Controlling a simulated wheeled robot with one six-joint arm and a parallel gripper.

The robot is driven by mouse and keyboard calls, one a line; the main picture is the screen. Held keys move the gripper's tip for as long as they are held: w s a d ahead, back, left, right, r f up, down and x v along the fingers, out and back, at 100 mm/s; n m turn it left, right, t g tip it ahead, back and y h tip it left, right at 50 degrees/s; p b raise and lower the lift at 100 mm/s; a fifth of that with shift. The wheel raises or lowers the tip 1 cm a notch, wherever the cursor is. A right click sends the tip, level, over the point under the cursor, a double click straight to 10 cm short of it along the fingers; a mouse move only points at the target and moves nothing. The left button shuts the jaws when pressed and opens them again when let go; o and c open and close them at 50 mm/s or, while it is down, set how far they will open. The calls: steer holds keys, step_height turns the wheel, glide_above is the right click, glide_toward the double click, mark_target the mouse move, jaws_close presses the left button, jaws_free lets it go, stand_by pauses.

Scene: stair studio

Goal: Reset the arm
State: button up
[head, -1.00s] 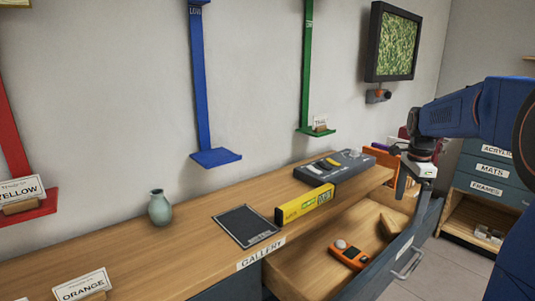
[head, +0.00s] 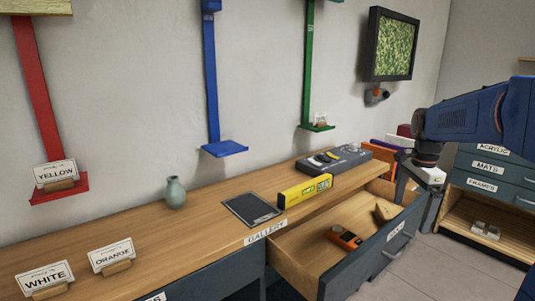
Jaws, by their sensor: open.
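My blue arm reaches in from the right edge in the head view. My gripper (head: 407,185) hangs beneath the white-cased wrist, by the right side of the open drawer (head: 300,250) and near its front. The jaws are open, and I see nothing held between them. The fingertips are small and dark here, partly lost against the drawer front. The drawer holds an orange device (head: 345,238) and a wooden wedge-like block (head: 384,212).
The wooden counter (head: 120,236) bears a yellow level box (head: 305,190), a dark flat panel (head: 251,209), a grey case (head: 333,161), a green vase (head: 175,193) and name cards. Blue (head: 224,148), red and green brackets hang on the wall. A cabinet (head: 490,172) stands right. Floor is clear.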

steer(key=s+a+f+n+t, duration=0.1)
steer(key=s+a+n, duration=0.3)
steer(key=s, duration=0.5)
steer(key=s+a+f+n+t, duration=0.2)
steer(key=s+a+f+n, duration=0.1)
steer(key=s+n, duration=0.4)
steer(key=s+a+f+n+t, duration=0.1)
steer(key=s+a+f+n, duration=0.1)
steer(key=s+a+n, duration=0.4)
steer(key=s, duration=0.5)
steer(key=shift+f, duration=0.4)
steer(key=shift+s+a, duration=0.1)
